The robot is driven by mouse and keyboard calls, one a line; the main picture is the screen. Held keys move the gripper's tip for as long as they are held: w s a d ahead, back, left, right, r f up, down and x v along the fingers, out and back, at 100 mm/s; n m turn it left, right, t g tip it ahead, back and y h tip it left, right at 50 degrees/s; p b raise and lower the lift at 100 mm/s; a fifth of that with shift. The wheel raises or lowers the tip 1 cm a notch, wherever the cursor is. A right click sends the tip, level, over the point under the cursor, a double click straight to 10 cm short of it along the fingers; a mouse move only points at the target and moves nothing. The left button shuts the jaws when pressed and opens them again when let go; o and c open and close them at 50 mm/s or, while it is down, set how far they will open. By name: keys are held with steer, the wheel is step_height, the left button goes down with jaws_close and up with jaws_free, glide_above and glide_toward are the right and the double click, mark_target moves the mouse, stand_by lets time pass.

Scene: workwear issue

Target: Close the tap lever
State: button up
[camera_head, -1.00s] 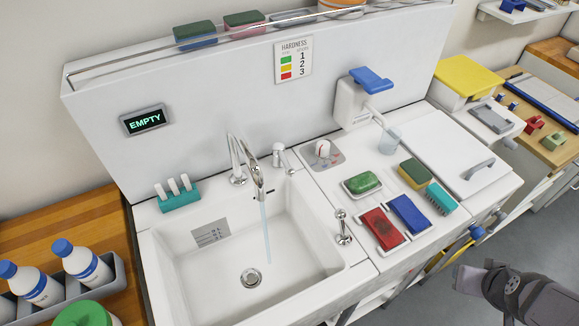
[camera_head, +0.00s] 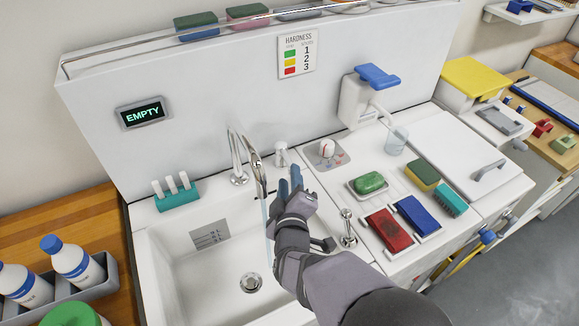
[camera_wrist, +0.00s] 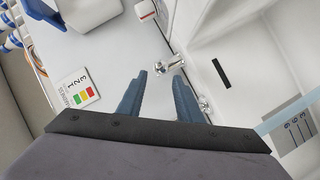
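The tap (camera_head: 240,160) is a curved chrome spout at the back of the white sink (camera_head: 190,285). A thin pale-blue water stream (camera_head: 267,215) runs from it, also visible in the wrist view (camera_wrist: 290,114). The tap lever (camera_head: 281,153) is a small post with a short lever, right of the spout. My gripper (camera_head: 290,181) is in front of the lever, over the sink's back right. In the wrist view my gripper (camera_wrist: 158,86) is open and empty, and the chrome lever (camera_wrist: 170,66) shows just beyond and between the blue-grey fingertips, apparently clear of them.
A white dial (camera_head: 326,149) stands right of the lever. A small chrome fitting (camera_head: 347,228) is near my forearm. The spout is close on my gripper's left.

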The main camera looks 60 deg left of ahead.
mark_target(289, 162)
steer(key=shift+w+a, duration=0.1)
steer(key=shift+a, duration=0.05)
steer(key=shift+p+x, duration=1.2)
steer(key=shift+x, duration=2.3)
jaws_close()
